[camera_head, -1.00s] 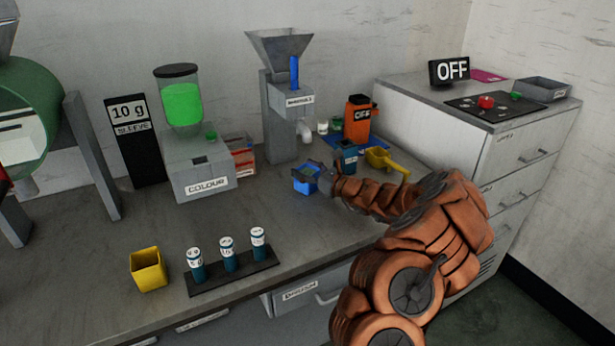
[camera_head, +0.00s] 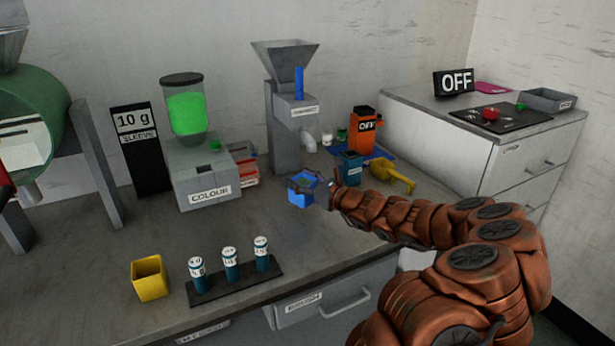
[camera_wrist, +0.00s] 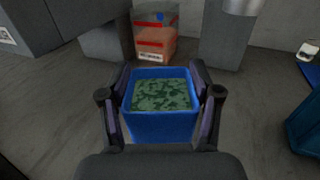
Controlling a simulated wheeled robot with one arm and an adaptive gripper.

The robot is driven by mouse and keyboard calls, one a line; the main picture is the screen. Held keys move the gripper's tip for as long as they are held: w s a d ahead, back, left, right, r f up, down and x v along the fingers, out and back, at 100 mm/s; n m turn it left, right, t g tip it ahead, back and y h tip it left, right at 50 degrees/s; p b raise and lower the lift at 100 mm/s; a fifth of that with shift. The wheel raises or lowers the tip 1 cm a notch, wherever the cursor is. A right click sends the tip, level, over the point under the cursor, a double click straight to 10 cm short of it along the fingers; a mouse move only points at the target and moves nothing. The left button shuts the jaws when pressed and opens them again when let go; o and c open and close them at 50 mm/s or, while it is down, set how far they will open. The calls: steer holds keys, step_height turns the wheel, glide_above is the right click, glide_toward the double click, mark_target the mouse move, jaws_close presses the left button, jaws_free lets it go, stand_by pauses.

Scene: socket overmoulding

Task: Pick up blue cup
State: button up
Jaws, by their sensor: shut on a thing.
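The blue cup (camera_head: 300,199) is a small square-topped cup over the bench, in front of the grey hopper machine. In the wrist view the blue cup (camera_wrist: 160,127) sits between the two fingers and holds green, speckled material. My gripper (camera_head: 305,184) is shut on it, with one finger along each side; in the wrist view my gripper (camera_wrist: 160,108) grips its left and right walls. The cup looks upright. I cannot tell for sure whether its base is clear of the bench.
The colour dispenser (camera_head: 205,175) is to the left. A yellow cup (camera_head: 150,279) and a rack (camera_head: 238,283) of labelled vials stand at the front. Bench between is clear.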

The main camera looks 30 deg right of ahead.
steer(key=s+a+b, duration=0.3)
steer(key=s+a, duration=0.2)
steer(key=a, duration=0.2)
steer(key=shift+s+r, duration=0.25)
steer(key=shift+r, duration=0.15)
